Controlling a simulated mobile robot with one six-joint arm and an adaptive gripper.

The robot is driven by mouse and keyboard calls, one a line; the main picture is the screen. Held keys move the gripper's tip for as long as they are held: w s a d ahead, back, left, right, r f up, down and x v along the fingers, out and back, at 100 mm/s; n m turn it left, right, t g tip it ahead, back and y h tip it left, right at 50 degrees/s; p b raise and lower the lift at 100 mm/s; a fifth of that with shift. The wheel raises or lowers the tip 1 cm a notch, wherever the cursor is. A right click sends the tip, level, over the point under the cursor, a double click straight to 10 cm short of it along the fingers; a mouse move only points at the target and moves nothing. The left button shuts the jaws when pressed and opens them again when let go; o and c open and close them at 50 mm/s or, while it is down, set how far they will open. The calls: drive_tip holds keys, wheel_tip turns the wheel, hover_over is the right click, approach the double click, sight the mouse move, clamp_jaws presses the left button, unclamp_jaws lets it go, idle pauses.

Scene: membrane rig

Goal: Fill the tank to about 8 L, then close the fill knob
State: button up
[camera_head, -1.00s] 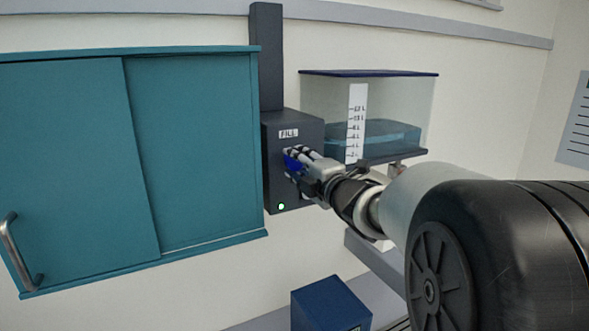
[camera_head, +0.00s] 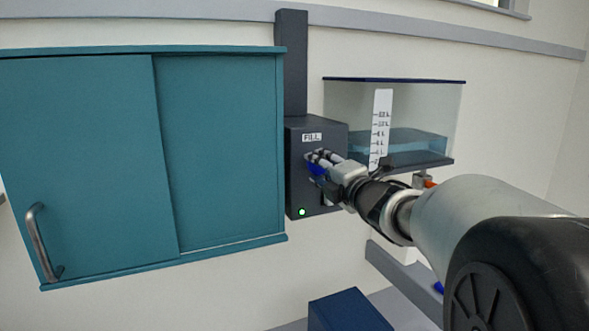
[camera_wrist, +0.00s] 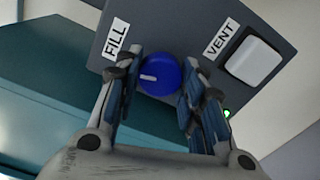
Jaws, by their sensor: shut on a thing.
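The blue fill knob (camera_wrist: 160,74) sits on the dark control box (camera_head: 296,195) under the FILL label. Its white pointer mark points left in the wrist view. My gripper (camera_wrist: 158,80) is shut on the knob, one finger on each side; the knob also shows in the head view (camera_head: 316,169), partly hidden by the fingers. The clear tank (camera_head: 350,100) stands right of the box, with bluish water (camera_head: 420,143) in its lower part. A white scale (camera_head: 381,110) runs up its front; the water surface lies around the scale's middle marks, whose numbers are too small to read surely.
A white VENT button (camera_wrist: 253,61) is beside the knob on the box. A green light (camera_head: 302,212) glows low on the box. A teal sliding cabinet (camera_head: 80,150) is close on the left. A blue box (camera_head: 348,312) stands below. An orange-red part (camera_head: 430,184) shows under the tank.

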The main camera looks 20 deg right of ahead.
drive_tip(key=shift+f+n+b, duration=0.1)
drive_tip(key=shift+n+b, duration=2)
drive_tip(key=shift+b, duration=0.55)
drive_tip(key=shift+n+b, duration=0.4)
drive_tip(key=shift+b, duration=0.05)
drive_tip(key=shift+n+b, duration=0.7)
drive_tip(key=shift+b, duration=0.05)
drive_tip(key=shift+n+b, duration=0.85)
drive_tip(key=shift+n, duration=0.45)
drive_tip(key=shift+b, duration=0.3)
drive_tip(key=shift+n+b, duration=1.15)
drive_tip(key=shift+n, duration=0.35)
idle(1.1)
